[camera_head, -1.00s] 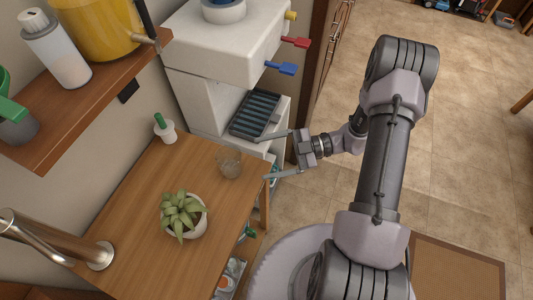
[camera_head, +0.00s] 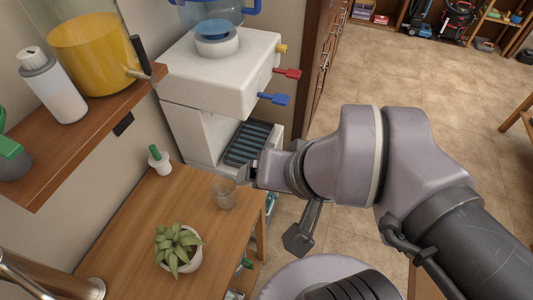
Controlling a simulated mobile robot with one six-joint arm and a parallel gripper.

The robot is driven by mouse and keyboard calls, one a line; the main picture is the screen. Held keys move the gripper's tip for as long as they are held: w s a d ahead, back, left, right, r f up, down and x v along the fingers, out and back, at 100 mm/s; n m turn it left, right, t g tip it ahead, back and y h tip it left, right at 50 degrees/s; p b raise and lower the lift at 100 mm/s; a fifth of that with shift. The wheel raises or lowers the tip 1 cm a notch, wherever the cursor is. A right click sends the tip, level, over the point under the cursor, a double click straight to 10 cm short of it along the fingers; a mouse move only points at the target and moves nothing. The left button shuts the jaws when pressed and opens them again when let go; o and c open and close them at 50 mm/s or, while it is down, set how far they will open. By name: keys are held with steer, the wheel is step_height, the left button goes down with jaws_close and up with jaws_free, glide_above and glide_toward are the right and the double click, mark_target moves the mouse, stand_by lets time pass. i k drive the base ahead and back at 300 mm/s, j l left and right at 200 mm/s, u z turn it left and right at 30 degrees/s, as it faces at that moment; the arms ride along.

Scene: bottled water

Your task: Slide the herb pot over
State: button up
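The herb pot is a whitish round pot (camera_head: 190,266) with a green leafy plant (camera_head: 176,244). It stands upright on the wooden counter (camera_head: 130,225), near the lower left of the view. My gripper (camera_head: 272,206) is above and right of the pot in the picture, past the counter's right end, and apart from the pot. Its two fingers look spread, one near the dispenser and one lower toward the camera. Nothing shows between them. My wrist hides part of the gripper.
A clear glass (camera_head: 223,194) stands on the counter between pot and gripper. A small white bottle with green top (camera_head: 158,159) is behind. A white water dispenser (camera_head: 215,75) with a dark drip tray (camera_head: 250,144) stands beyond.

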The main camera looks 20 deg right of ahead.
mark_target(178, 248)
steer(key=k+j+u, duration=0.1)
steer(key=u, duration=1.15)
